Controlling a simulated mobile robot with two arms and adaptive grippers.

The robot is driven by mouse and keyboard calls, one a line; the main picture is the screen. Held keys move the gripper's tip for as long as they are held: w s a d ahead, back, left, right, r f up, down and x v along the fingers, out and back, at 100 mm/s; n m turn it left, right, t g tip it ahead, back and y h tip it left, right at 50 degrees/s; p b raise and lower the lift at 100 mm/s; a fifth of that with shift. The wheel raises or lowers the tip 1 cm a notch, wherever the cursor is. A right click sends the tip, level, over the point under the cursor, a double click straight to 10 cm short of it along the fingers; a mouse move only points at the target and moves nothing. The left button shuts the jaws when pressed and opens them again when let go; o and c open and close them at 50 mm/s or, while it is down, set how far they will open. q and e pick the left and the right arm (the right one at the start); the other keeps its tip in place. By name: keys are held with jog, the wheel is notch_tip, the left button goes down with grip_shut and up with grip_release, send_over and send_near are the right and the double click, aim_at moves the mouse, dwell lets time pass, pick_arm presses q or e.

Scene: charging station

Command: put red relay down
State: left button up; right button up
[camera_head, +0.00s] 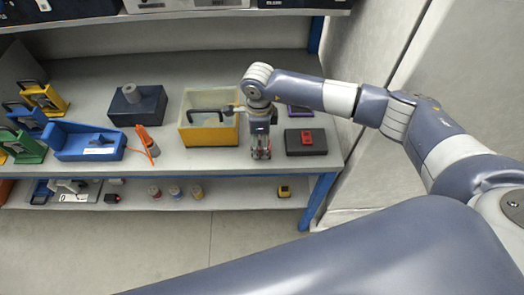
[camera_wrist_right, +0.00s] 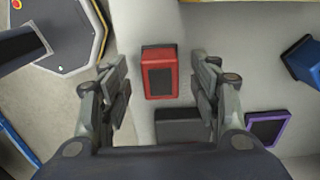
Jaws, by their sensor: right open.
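In the wrist view the red relay (camera_wrist_right: 160,72), a red block with a dark top face, is seen over the pale bench top between the fingertips of my right gripper (camera_wrist_right: 161,80). The fingers are apart, with a gap on both sides of the relay. In the head view my right gripper (camera_head: 261,153) points down at the bench's front edge, with a little red between its fingers. The relay is mostly hidden there. Whether it rests fully on the bench is hard to tell. My left gripper is not in view.
A dark box (camera_head: 306,150) with another red piece (camera_head: 306,137) on it stands to the right. A yellow bin (camera_head: 208,136) is to the left. A purple-edged item (camera_wrist_right: 266,129) lies behind. A lower shelf (camera_head: 230,196) holds small parts.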

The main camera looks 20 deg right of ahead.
notch_tip(320, 180, down, 2)
jog(key=shift+f, duration=0.1)
jog(key=c, duration=1.3)
jog(key=shift+o, duration=0.2)
jog(key=shift+r, duration=0.2)
